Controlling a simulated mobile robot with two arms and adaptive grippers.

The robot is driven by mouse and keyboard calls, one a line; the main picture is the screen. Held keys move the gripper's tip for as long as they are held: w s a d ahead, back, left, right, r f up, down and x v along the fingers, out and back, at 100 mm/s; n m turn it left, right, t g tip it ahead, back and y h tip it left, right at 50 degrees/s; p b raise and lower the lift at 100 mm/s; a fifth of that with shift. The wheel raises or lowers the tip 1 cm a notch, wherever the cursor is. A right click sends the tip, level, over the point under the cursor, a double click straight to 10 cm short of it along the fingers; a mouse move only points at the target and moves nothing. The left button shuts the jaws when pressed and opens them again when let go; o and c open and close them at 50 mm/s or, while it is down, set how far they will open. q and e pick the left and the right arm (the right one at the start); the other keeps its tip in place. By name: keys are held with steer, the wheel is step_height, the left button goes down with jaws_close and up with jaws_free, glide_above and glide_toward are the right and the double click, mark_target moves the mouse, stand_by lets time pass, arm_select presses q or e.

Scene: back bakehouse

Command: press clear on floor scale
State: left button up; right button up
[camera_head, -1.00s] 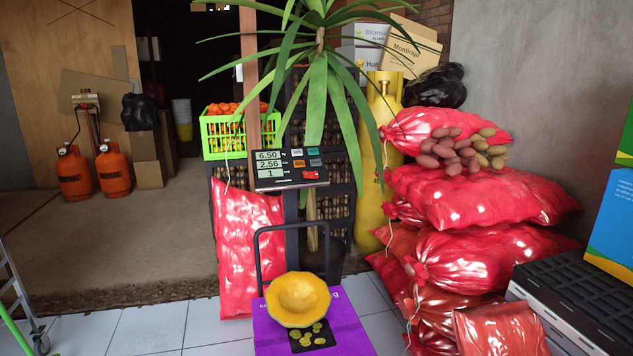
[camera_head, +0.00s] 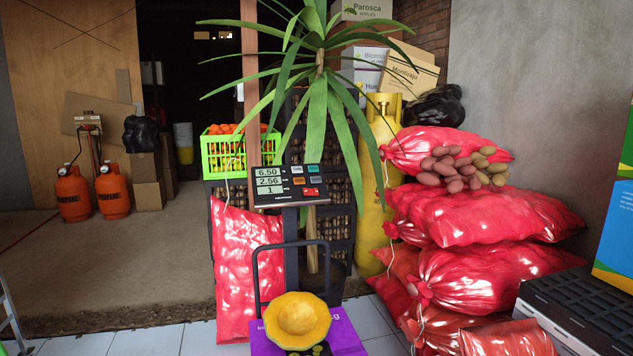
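The floor scale's display head (camera_head: 288,185) stands on a dark post in the middle of the view. Its screen (camera_head: 268,181) reads 6.50, 2.56 and 1. Several small buttons (camera_head: 307,181) sit to the right of the screen, in grey, orange, blue and red; their labels are too small to read. The purple scale platform (camera_head: 348,338) is at the bottom, with a yellow squash-like bowl (camera_head: 298,318) on it and a few coin-like pieces partly cut off by the lower edge. Neither of my grippers shows.
Red sacks (camera_head: 480,217) with potatoes on top are piled at the right. A red sack (camera_head: 243,262) leans left of the post. A long-leaved plant (camera_head: 318,110) hangs close behind the display. Tiled floor (camera_head: 150,340) is open at the lower left.

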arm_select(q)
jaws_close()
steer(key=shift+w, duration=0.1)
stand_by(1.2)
